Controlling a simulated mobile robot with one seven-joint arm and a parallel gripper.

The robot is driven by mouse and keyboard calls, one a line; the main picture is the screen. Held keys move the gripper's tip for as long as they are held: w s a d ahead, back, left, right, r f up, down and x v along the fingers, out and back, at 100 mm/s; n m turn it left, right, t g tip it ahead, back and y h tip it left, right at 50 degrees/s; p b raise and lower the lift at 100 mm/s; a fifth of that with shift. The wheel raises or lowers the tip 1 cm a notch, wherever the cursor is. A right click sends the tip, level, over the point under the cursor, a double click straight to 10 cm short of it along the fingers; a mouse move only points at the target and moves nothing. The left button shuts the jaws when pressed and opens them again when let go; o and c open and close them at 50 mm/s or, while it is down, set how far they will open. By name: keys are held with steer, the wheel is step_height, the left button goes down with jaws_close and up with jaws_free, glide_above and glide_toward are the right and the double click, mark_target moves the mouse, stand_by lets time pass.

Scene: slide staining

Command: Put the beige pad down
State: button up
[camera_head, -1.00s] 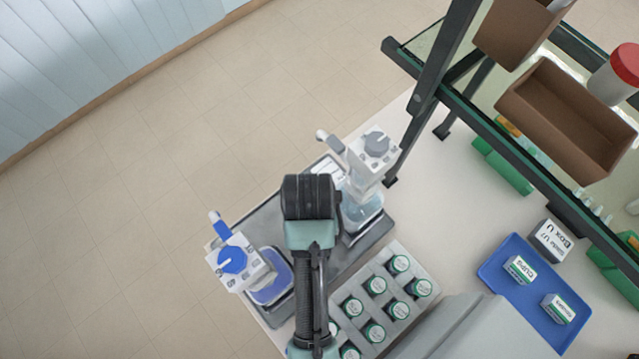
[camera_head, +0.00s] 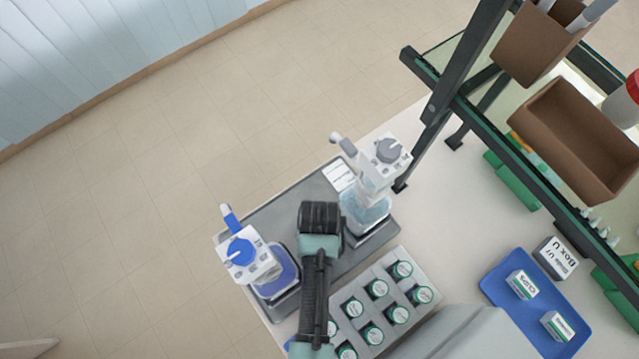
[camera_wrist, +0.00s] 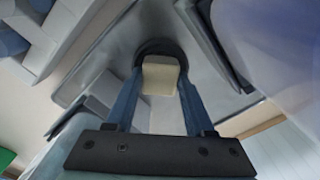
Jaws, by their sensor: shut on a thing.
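The beige pad (camera_wrist: 160,76) sits between the fingertips of my gripper (camera_wrist: 160,68) in the wrist view. The gripper is shut on it. A dark rounded shape shows just behind the pad, over a grey surface; I cannot tell whether the pad touches it. In the head view my own arm covers the gripper and the pad. The arm's end is over the grey tray (camera_head: 290,205), between the blue-topped dispenser bottle (camera_head: 268,270) and the grey-topped dispenser bottle (camera_head: 372,195).
A rack of green-lidded jars (camera_head: 410,268) stands in front of the tray. A blue tray (camera_head: 497,290) with small boxes lies at right, beside a Box U carton (camera_head: 553,258). A dark-framed shelf (camera_head: 482,115) with brown bins (camera_head: 575,135) rises at the right.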

steer(key=shift+f, duration=0.1)
steer(key=shift+f, duration=0.25)
steer(key=o, duration=1.2)
steer(key=shift+r, duration=0.15)
step_height(320, 180, up, 12)
steer(key=shift+r+b, duration=0.25)
steer(key=shift+b, duration=0.05)
